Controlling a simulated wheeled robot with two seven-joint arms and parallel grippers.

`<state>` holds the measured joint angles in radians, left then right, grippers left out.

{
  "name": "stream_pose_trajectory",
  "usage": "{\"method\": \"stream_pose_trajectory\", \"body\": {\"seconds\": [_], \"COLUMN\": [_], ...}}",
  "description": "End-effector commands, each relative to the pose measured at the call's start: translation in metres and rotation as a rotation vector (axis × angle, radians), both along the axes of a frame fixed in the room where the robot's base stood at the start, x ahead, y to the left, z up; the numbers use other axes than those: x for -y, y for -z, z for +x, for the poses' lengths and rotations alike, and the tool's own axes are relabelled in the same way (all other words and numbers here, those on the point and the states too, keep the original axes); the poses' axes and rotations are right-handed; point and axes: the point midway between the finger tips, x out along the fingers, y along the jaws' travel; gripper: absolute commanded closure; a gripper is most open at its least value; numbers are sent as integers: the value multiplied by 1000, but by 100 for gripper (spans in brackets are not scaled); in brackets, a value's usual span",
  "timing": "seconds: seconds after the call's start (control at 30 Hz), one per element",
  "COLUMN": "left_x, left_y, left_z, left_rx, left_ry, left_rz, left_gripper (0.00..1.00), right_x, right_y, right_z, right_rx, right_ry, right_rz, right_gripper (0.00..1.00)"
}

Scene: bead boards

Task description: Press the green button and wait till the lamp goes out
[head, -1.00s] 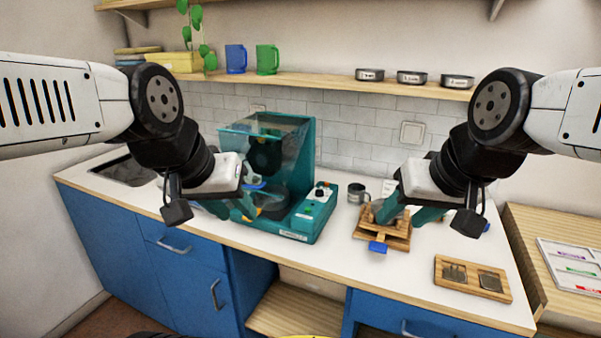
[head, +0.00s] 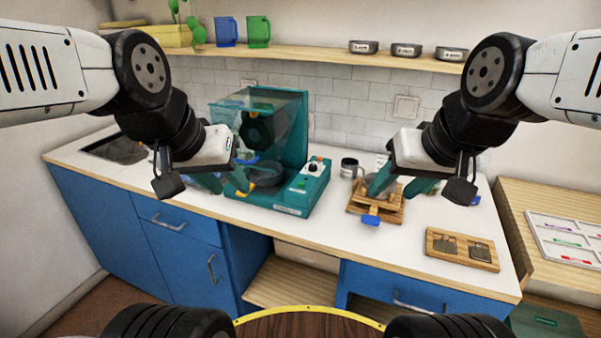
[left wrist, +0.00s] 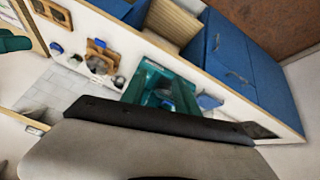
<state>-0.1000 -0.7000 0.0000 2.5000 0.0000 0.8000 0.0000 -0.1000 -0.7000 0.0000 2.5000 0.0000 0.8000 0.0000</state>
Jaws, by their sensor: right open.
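The teal machine (head: 292,130) stands on the white counter with a clear hood and a dark round dish inside. Its front panel (head: 310,172) carries a dark knob and a small green button (head: 302,184); whether a lamp is lit is too small to tell. My left gripper (head: 222,182) hangs at the machine's left front, left of the panel and apart from the button. Its fingers are partly lost against the teal machine. My right gripper (head: 400,185) is open over a wooden stand (head: 365,208) with a blue tab. The machine also shows in the left wrist view (left wrist: 150,75).
A grey mug (head: 349,168) stands between the machine and the wooden stand. A wooden tray (head: 432,245) with two dark inserts lies at the front right. A sink (head: 115,148) is at the left. The shelf above (head: 320,53) holds mugs and bowls. The counter's front middle is clear.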

Motion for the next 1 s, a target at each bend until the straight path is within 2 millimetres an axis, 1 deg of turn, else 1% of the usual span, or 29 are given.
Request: {"method": "stream_pose_trajectory", "body": {"seconds": [0.4, 0.43, 0.47, 0.5, 0.6, 1.0], "left_x": [0, 0, 0, 0, 0, 0], "left_y": [0, 0, 0, 0, 0, 0], "left_z": [0, 0, 0, 0, 0, 0], "left_rx": [0, 0, 0, 0, 0, 0], "left_ry": [0, 0, 0, 0, 0, 0], "left_rz": [0, 0, 0, 0, 0, 0], "left_gripper": [64, 68, 73, 81, 100, 100], "right_x": [0, 0, 0, 0, 0, 0], "right_y": [0, 0, 0, 0, 0, 0], "right_z": [0, 0, 0, 0, 0, 0], "right_rx": [0, 0, 0, 0, 0, 0], "right_ry": [0, 0, 0, 0, 0, 0], "right_rz": [0, 0, 0, 0, 0, 0], "right_gripper": [52, 52, 52, 52, 52, 52]}}
